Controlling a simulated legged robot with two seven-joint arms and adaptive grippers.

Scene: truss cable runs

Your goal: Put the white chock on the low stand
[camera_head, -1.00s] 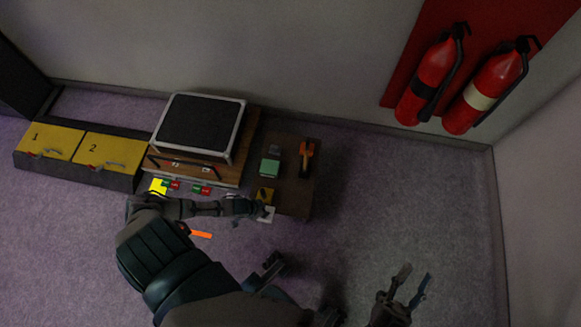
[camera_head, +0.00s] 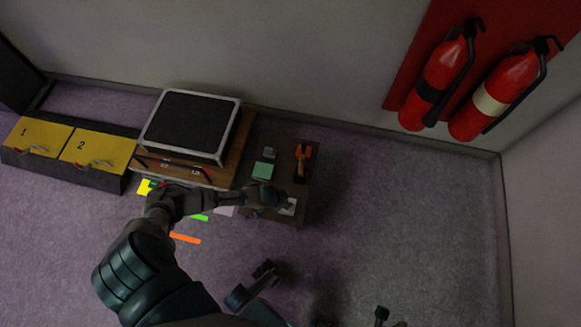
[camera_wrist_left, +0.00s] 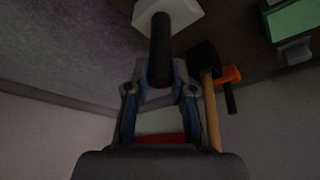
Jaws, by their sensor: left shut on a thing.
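The white chock (camera_head: 288,206) shows beside my left gripper (camera_head: 278,198), over the front right part of a low dark brown table (camera_head: 292,219). In the left wrist view the chock (camera_wrist_left: 186,12) is a pale block with a black upright grip (camera_wrist_left: 160,52). My left gripper (camera_wrist_left: 158,95) is shut on that grip. I cannot tell whether the block touches the tabletop. This table may be the low stand; no other stand is clear. Of my right gripper, only a small dark part (camera_head: 382,314) shows at the bottom edge.
The table bears a green box (camera_head: 263,171), a small grey item (camera_head: 269,153) and an orange-topped tool (camera_head: 304,155). A mallet (camera_wrist_left: 204,58) is close in the left wrist view. A black-topped case (camera_head: 190,122) stands left. Floor on the right is clear.

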